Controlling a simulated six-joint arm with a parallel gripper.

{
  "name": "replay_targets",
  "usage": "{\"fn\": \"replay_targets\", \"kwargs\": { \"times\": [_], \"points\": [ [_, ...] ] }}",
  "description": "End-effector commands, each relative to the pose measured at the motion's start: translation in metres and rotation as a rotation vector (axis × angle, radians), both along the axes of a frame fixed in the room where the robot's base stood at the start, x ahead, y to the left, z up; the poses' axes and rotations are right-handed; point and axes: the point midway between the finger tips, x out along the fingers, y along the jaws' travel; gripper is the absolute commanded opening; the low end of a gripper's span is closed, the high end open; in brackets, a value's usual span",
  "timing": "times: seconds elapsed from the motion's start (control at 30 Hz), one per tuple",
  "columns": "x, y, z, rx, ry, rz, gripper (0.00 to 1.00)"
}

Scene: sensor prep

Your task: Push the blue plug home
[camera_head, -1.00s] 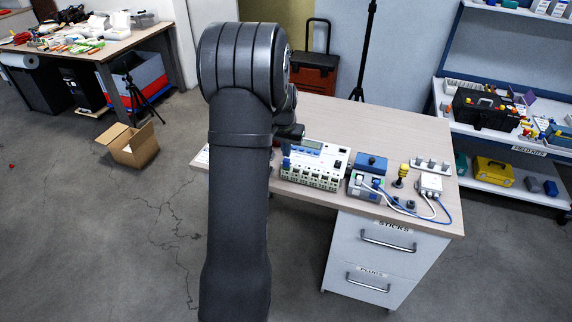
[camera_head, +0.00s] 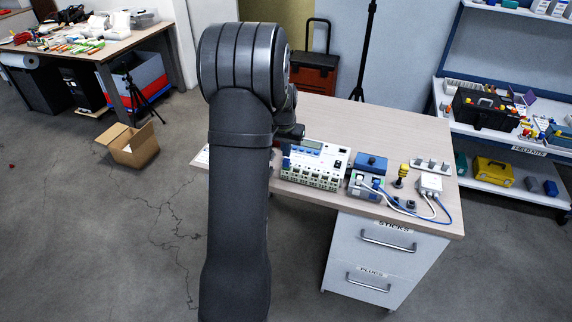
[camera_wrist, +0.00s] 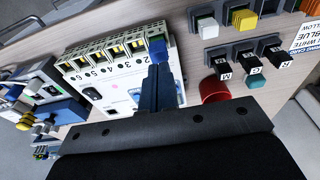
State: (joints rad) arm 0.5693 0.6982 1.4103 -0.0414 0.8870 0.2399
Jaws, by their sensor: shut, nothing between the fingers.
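The blue plug (camera_wrist: 158,48) sits at the right end of the numbered port row in the wrist view. It is at the end port of the white device (camera_wrist: 125,75), which also stands on the bench in the head view (camera_head: 322,160). Its seating depth cannot be told. My gripper (camera_wrist: 156,68) is shut and empty, with its dark blue fingertips right at the plug's near end. Whether they touch is unclear. In the head view my arm hides most of the gripper.
Near the device in the wrist view are a red round part (camera_wrist: 214,89), black labelled blocks (camera_wrist: 247,60), and holders with a white plug (camera_wrist: 207,25) and a yellow plug (camera_wrist: 243,18). A blue-topped box (camera_head: 371,163) and cables stand right of the device. The bench's back is clear.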

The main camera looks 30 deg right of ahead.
Motion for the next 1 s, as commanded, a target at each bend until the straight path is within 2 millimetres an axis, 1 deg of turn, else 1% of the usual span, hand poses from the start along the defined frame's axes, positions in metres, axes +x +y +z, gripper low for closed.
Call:
{"fn": "replay_targets", "kwargs": {
  "times": [0.3, 1.0],
  "points": [
    [0.0000, 0.0000, -0.0003, 0.000, 0.000, 0.000, 0.00],
    [0.0001, -0.0001, -0.0087, 0.000, 0.000, 0.000, 0.00]
  ]
}}
